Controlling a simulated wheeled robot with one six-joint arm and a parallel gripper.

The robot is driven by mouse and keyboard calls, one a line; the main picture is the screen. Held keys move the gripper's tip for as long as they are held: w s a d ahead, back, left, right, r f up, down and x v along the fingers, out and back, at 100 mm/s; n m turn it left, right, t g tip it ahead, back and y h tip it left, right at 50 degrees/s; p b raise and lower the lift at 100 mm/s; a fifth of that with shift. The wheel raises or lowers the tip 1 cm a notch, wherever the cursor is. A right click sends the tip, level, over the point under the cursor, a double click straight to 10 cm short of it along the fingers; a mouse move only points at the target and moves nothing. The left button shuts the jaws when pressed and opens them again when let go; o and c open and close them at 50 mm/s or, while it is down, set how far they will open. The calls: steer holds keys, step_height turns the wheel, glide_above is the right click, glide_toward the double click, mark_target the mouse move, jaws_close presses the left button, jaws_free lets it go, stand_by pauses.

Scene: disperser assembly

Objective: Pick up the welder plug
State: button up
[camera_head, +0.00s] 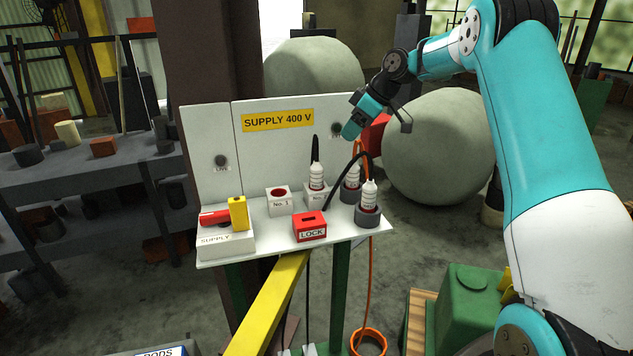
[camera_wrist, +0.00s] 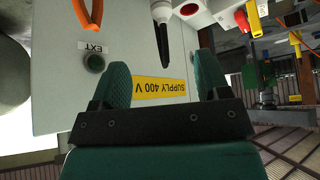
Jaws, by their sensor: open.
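Three white ribbed plugs stand upright on the supply shelf in the head view. One plug (camera_head: 317,177) sits in a white socket block and has a black cable. A rear plug (camera_head: 353,174) and a front plug (camera_head: 369,193) stand in dark grey round holders at the right, with black and orange cables above them. I cannot tell which is the welder plug. In the wrist view, a white plug (camera_wrist: 162,11) with a black cable shows beyond the jaws.
The white panel (camera_head: 210,130) with the yellow SUPPLY 400 V sign (camera_head: 277,120) stands behind the shelf. A large grey sphere (camera_head: 440,150) stands behind.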

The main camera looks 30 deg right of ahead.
mark_target(317, 169)
steer(key=p+x, duration=0.3)
steer(key=x, duration=0.8)
steer(key=shift+w+a+f, duration=0.15)
steer(key=shift+a, duration=0.05)
steer(key=p+x, duration=0.3)
steer(key=x, duration=0.1)
steer(key=shift+w+a+p, duration=0.2)
steer(key=shift+p, duration=0.1)
steer(key=shift+w+a+f, duration=0.15)
steer(key=shift+w+f, duration=0.05)
steer(key=shift+f, duration=0.3)
steer(key=c, duration=1)
steer(key=shift+c, duration=0.7)
steer(key=shift+r, duration=0.15)
